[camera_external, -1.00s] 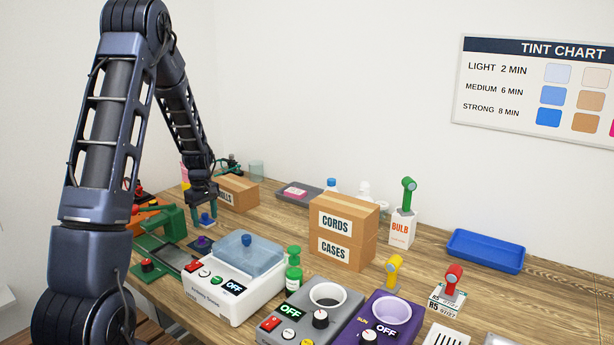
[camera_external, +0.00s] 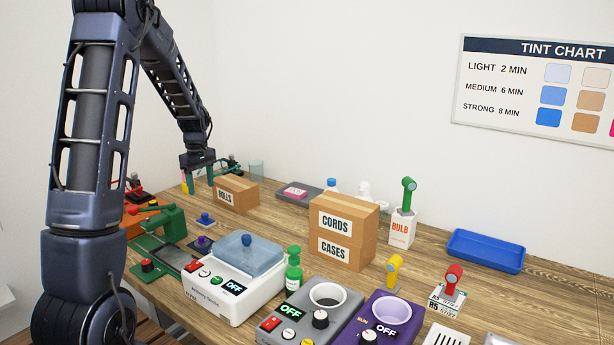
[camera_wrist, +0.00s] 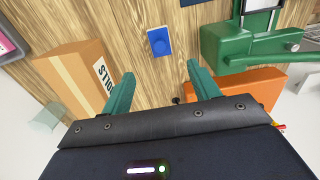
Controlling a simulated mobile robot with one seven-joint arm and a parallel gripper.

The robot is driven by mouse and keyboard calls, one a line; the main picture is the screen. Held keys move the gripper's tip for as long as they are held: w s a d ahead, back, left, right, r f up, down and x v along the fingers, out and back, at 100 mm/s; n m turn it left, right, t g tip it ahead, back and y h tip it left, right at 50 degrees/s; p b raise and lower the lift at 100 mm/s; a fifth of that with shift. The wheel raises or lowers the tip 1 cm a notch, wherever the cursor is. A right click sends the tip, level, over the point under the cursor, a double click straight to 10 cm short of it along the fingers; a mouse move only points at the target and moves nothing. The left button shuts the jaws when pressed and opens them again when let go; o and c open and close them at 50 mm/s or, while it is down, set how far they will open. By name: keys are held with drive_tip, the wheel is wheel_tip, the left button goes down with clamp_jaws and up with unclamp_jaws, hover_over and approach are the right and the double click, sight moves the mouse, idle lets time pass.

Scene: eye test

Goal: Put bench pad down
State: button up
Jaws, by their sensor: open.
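A small blue pad with a round blue knob (camera_external: 206,219) lies flat on the wooden bench (camera_external: 262,225), left of the white machine. It also shows in the wrist view as a blue rectangle (camera_wrist: 160,42), beyond the fingertips. It may be the bench pad; no label shows. My gripper (camera_external: 199,188) is raised above and behind it, near the brown box at the back left. In the wrist view my gripper (camera_wrist: 161,72) has its two teal fingers wide apart with nothing between them, clear of the blue pad.
A brown box (camera_external: 237,194) stands close to my gripper's right. A green press (camera_external: 160,230) and an orange box (camera_wrist: 235,92) are on the left side.

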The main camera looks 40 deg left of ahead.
drive_tip(key=s+d+r+m+t, duration=0.1)
drive_tip(key=s+d+r+m, duration=0.35)
drive_tip(key=d+r, duration=0.45)
drive_tip(key=s+d+r+m+t, duration=0.1)
drive_tip(key=s+d+r+m, duration=0.5)
drive_tip(key=d, duration=0.6)
drive_tip(key=s+d+r+m+t, duration=0.1)
drive_tip(key=s+d+m, duration=0.2)
drive_tip(key=s+d, duration=0.3)
drive_tip(key=s+d+r+m+t, duration=0.1)
drive_tip(key=s+d+r+m, duration=0.1)
drive_tip(key=s+d+m, duration=0.2)
drive_tip(key=shift+s+d+r+t, duration=0.3)
drive_tip(key=shift+s+d, duration=1.15)
drive_tip(key=shift+s, duration=2.3)
drive_tip(key=shift+m, duration=0.25)
